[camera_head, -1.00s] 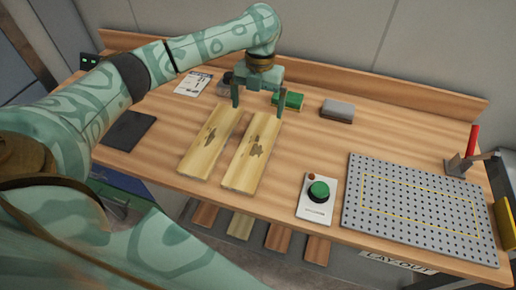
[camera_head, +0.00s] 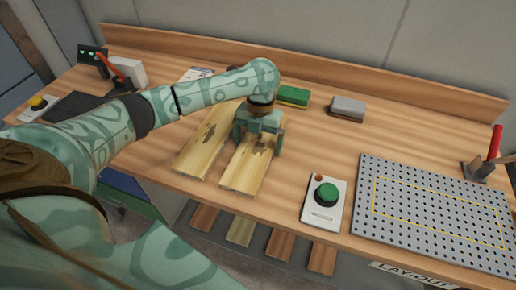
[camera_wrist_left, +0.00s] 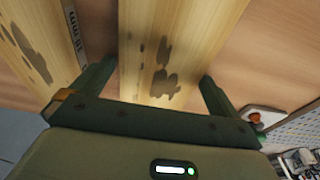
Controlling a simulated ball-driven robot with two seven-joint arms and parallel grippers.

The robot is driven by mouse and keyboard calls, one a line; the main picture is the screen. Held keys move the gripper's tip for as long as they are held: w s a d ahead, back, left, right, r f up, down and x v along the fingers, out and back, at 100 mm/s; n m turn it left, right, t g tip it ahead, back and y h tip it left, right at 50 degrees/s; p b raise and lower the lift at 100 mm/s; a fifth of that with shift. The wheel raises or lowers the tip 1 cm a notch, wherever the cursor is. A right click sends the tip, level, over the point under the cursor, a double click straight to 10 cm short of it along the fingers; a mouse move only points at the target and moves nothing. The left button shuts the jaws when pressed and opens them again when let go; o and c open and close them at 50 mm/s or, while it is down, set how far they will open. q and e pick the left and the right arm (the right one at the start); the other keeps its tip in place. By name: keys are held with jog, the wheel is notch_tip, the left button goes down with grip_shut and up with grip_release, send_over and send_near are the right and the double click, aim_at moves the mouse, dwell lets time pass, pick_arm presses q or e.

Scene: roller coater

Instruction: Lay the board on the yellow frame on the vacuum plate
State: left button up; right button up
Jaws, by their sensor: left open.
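Two pale wooden boards with dark stains lie side by side on the bench, a left board (camera_head: 202,140) and a right board (camera_head: 243,174). My left gripper (camera_head: 258,146) is open over the right board, one finger on each side of it. In the left wrist view the right board (camera_wrist_left: 170,45) runs between the open fingers (camera_wrist_left: 157,90), and the left board (camera_wrist_left: 35,55) lies outside them. Whether the fingers touch the board I cannot tell. The perforated grey vacuum plate (camera_head: 410,244) with its yellow frame (camera_head: 440,232) lies at the right, and the frame is empty. My right gripper is out of view.
A button box with a green button (camera_head: 325,195) stands between the boards and the plate. A red-handled lever (camera_head: 490,155) stands at the plate's back right. A green block (camera_head: 293,96) and a grey block (camera_head: 347,106) lie behind.

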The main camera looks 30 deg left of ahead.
pick_arm(q)
jog(key=shift+r, duration=0.15)
jog(key=c, duration=1.1)
jog(key=shift+o, duration=0.2)
jog(key=shift+r, duration=0.15)
